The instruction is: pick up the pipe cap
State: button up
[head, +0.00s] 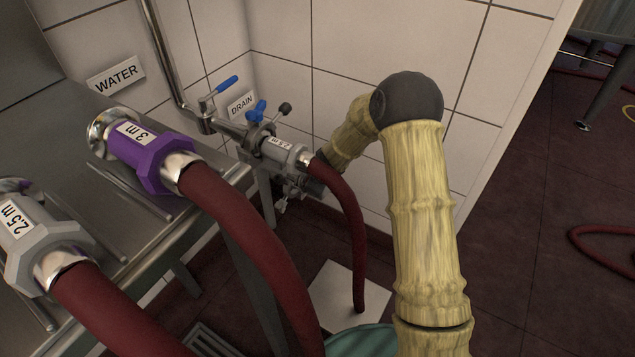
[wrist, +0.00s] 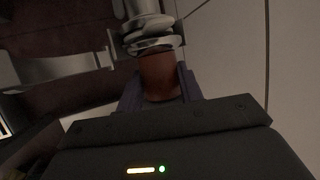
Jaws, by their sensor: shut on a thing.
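In the wrist view, my gripper (wrist: 160,90) is shut on a reddish-brown cylindrical piece (wrist: 159,72), with a purple-grey finger on each side. The far end of this piece meets a shiny metal fitting (wrist: 150,35). I cannot tell whether the piece is the pipe cap or part of a hose. In the head view, my gripper (head: 316,178) is a dark shape beside the grey 2.5 m hose coupling (head: 283,152) at the drain valve. Its fingers and what they hold are hidden there. No pipe cap can be made out for certain.
A purple 3 m coupling (head: 150,150) and another grey 2.5 m coupling (head: 40,235), with dark red hoses, lie over the metal counter (head: 75,140). Blue-handled valves (head: 227,84) stand by the tiled wall (head: 315,45) near the drain. A hose (head: 352,215) hangs beside my arm.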

notch_tip(320, 180, up, 26)
jog(key=p, duration=1.9)
jog(key=shift+r+p, duration=0.15)
jog(key=shift+p, duration=0.25)
jog(key=shift+r, duration=0.15)
